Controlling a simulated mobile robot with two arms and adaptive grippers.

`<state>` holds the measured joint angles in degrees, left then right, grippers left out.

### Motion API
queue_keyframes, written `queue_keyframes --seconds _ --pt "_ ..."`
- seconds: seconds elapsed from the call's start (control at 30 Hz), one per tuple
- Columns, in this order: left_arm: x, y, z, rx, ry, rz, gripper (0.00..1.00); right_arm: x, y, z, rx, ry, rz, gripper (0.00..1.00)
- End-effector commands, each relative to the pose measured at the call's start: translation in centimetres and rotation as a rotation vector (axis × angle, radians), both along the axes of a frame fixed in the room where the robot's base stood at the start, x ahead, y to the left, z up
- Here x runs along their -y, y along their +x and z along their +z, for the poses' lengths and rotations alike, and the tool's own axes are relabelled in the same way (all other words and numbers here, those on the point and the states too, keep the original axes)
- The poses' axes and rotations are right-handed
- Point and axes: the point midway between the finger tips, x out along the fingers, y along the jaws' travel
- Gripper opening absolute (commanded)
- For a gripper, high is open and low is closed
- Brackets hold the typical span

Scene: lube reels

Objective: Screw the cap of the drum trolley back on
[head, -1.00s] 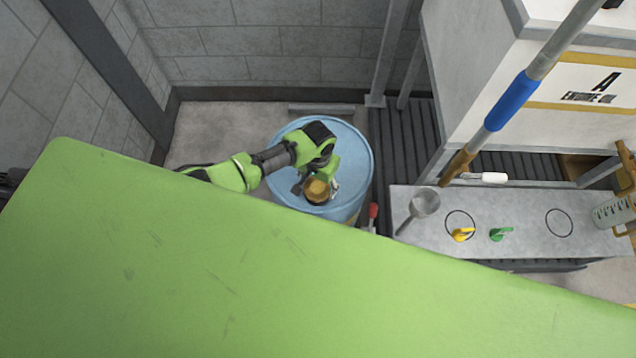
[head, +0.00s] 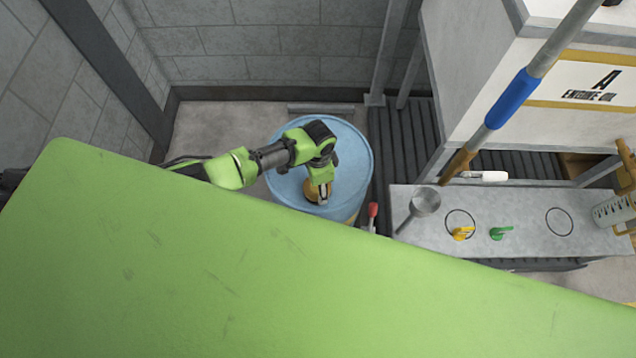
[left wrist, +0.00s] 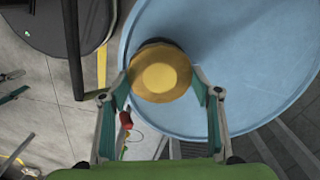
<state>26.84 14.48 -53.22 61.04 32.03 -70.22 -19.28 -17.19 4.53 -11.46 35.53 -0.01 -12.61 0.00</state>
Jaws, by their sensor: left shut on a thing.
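The cap (left wrist: 160,76) is round and yellow-brown, near the edge of the blue drum top (left wrist: 235,60) in the left wrist view. In the head view the cap (head: 312,190) is partly hidden under my left gripper (head: 322,192). My left gripper (left wrist: 160,88) is shut on the cap, one finger on each side of it. A dark ring shows just behind the cap; whether its thread is engaged cannot be told. The blue drum (head: 350,150) stands on the floor by the wall. My right gripper is not in view.
A large green surface (head: 230,270) hides the lower part of the head view. A grey bench (head: 530,215) to the right carries a funnel (head: 425,202), a yellow handle (head: 462,234) and a green handle (head: 500,233). A red-tipped lever (head: 373,210) stands right beside the drum.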

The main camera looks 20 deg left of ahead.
Motion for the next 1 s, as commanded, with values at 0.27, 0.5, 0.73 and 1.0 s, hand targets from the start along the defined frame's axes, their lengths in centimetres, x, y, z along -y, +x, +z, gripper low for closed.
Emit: queue_keyframes --seconds 0.27,0.5,0.73,1.0 --pt "0.04 -0.15 -0.08 -0.002 0.0 -0.108 0.35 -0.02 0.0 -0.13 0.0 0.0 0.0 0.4" --pt "0.03 -0.16 -0.15 -0.003 0.001 -0.174 0.35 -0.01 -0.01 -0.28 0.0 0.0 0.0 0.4" --pt "0.05 -0.3 -0.25 -0.003 0.0 -0.482 0.35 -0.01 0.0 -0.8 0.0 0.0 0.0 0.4" --pt "0.09 -0.36 -0.18 -0.004 -0.001 -0.558 0.35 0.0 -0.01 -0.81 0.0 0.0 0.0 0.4"
